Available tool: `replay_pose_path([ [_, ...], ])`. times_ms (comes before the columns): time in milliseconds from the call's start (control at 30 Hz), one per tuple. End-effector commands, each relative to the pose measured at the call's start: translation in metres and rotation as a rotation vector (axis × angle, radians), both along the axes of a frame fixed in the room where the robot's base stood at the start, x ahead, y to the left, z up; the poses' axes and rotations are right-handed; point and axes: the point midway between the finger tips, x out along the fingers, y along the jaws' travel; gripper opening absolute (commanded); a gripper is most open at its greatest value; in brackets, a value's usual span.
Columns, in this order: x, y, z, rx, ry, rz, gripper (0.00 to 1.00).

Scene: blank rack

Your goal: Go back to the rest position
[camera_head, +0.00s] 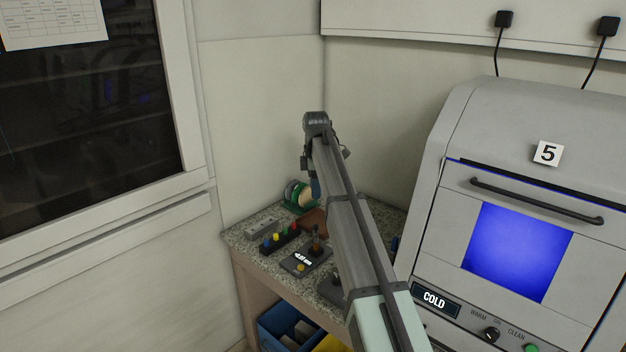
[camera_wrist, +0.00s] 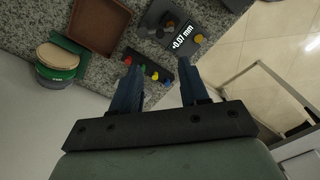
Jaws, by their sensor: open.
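My gripper (camera_wrist: 158,66) shows in the wrist view with its two dark blue fingers spread apart and nothing between them. It hangs above the speckled counter (camera_wrist: 101,72), over the front edge near a dark rack of coloured pegs (camera_wrist: 150,70). In the head view my arm stretches across the middle of the picture and bends down at its far end above the counter. The arm hides most of the gripper there.
A gauge with a small display (camera_head: 301,261), a brown tray (camera_wrist: 103,24) and green-and-cream round discs (camera_wrist: 57,62) stand on the counter. A blue bin (camera_head: 285,326) is below. A grey machine marked 5 (camera_head: 505,130) stands right; a dark window (camera_head: 85,120) is left.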

Motion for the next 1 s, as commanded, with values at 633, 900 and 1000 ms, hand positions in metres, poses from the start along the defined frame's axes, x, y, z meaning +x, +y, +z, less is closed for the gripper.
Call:
replay_pose_path([
  [633, -0.033, 0.247, -0.213, 0.386, 0.002, -0.445, 0.44],
  [900, -0.084, 0.315, -0.308, 0.508, 0.105, -0.727, 0.44],
  [1000, -0.106, 0.318, -0.345, 0.518, 0.143, -0.829, 0.44],
])
